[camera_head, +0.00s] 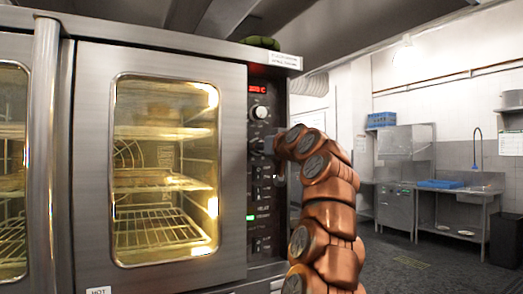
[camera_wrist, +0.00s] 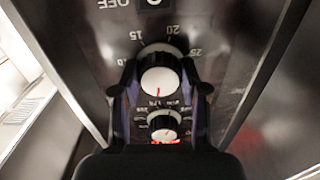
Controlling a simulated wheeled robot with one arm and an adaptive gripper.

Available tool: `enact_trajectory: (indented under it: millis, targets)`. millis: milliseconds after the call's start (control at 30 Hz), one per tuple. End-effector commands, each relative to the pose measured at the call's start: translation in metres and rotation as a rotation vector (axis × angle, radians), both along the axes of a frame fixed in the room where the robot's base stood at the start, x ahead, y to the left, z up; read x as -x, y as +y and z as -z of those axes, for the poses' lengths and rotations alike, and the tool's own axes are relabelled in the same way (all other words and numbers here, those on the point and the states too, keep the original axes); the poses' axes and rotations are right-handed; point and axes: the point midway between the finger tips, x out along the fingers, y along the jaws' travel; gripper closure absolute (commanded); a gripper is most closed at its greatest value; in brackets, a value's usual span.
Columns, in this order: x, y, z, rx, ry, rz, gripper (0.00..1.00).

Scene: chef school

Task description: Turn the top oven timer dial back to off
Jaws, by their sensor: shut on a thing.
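The oven timer dial (camera_wrist: 160,80) is a white-faced round knob with a dark rim and a red mark pointing toward the bottom of the wrist view. Upside-down numbers 15, 20 and 25 lie around it. My gripper (camera_wrist: 162,88) has one dark finger on each side of the dial and is shut on it. In the head view my gripper (camera_head: 265,147) reaches the oven's control panel (camera_head: 268,185) from the right, and it mostly hides the timer dial there.
Another white knob (camera_head: 259,112) sits just above, under a red lit display (camera_head: 257,88); it shows below the timer dial in the wrist view (camera_wrist: 163,134). The lit oven door (camera_head: 165,165) is closed at left. Switches sit lower on the panel. Floor at right is free.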

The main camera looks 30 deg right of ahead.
Motion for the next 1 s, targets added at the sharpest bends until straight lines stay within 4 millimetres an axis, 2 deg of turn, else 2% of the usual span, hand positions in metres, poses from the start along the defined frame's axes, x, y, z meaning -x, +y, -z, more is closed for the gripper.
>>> enact_trajectory:
  millis: [400,967,1000]
  targets:
    - [-0.0005,0.0,-0.0006,0.202,0.015,0.001,0.91]
    - [-0.0002,0.0005,-0.001,0.236,0.018,-0.001,0.91]
    - [-0.0003,0.0005,-0.0009,0.235,0.018,-0.001,0.55]
